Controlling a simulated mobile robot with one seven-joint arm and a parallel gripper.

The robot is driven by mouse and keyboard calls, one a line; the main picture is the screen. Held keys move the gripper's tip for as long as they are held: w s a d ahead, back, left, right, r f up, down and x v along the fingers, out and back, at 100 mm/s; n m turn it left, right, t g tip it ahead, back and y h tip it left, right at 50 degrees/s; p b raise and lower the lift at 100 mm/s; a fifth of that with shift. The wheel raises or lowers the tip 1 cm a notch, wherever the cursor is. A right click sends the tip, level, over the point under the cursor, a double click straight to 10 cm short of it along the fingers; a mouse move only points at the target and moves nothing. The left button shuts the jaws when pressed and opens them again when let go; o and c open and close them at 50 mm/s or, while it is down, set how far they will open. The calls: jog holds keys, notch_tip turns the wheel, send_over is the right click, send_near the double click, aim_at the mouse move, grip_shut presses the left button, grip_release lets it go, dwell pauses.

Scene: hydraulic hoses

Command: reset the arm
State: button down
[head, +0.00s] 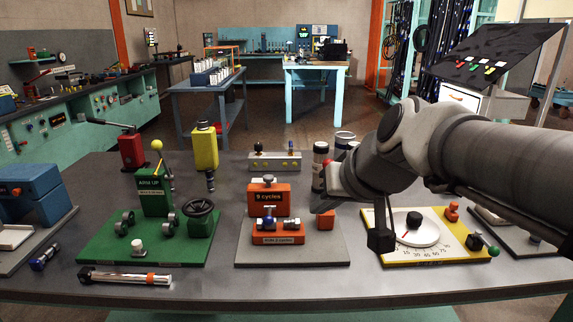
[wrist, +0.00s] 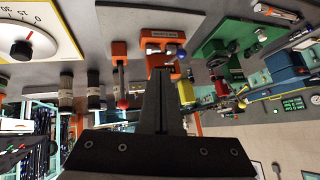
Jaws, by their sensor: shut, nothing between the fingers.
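My arm reaches in from the right in the head view, above the workbench (head: 215,250). My gripper (head: 322,205) points down and left, over the back right of the grey plate with the orange blocks. Its jaws are partly hidden by the wrist in that view. In the wrist view the two fingers of my gripper (wrist: 161,75) are together, with nothing between them. The orange block marked "5 cycles" (head: 267,197) stands just left of the gripper in the head view. The orange fixture (wrist: 160,42) shows beyond the fingertips in the wrist view.
A green board (head: 107,245) with a handwheel lies left, and a yellow-edged dial plate (head: 440,255) lies under my forearm. Dark cylinders (head: 320,160) stand behind the gripper. A metal hose piece (head: 125,278) lies near the front edge. The front strip of bench is mostly free.

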jog(key=s+d+f+g+h, duration=0.1)
jog(key=s+d+f, duration=0.2)
jog(key=s, duration=0.2)
jog(key=s+d+f+m+h, duration=0.1)
jog(key=s+d+f, duration=0.1)
jog(key=s, duration=0.3)
jog(key=s+d+f+g+h, duration=0.1)
jog(key=s+d+f+h, duration=0.15)
jog(key=s, duration=0.25)
notch_tip(320, 180, up, 18)
jog(key=p, duration=1.9)
jog(key=w+a+f+g+y+b, duration=0.1)
jog(key=w+a+f+y+b, duration=0.15)
jog(key=w, duration=0.45)
jog(key=w+a+f+y+b, duration=0.1)
jog(key=w+a+f, duration=0.15)
jog(key=w, duration=0.45)
jog(key=w+a+f+g+y+b, duration=0.1)
jog(key=w+a+b, duration=0.15)
jog(key=w, duration=0.45)
jog(key=s+a+x, duration=0.1)
jog(key=a+x, duration=0.1)
jog(key=x, duration=1.1)
jog(key=shift+a+r+n, duration=0.25)
jog(key=shift+a+n, duration=0.05)
jog(key=shift+a, duration=0.15)
jog(key=shift+s, duration=0.15)
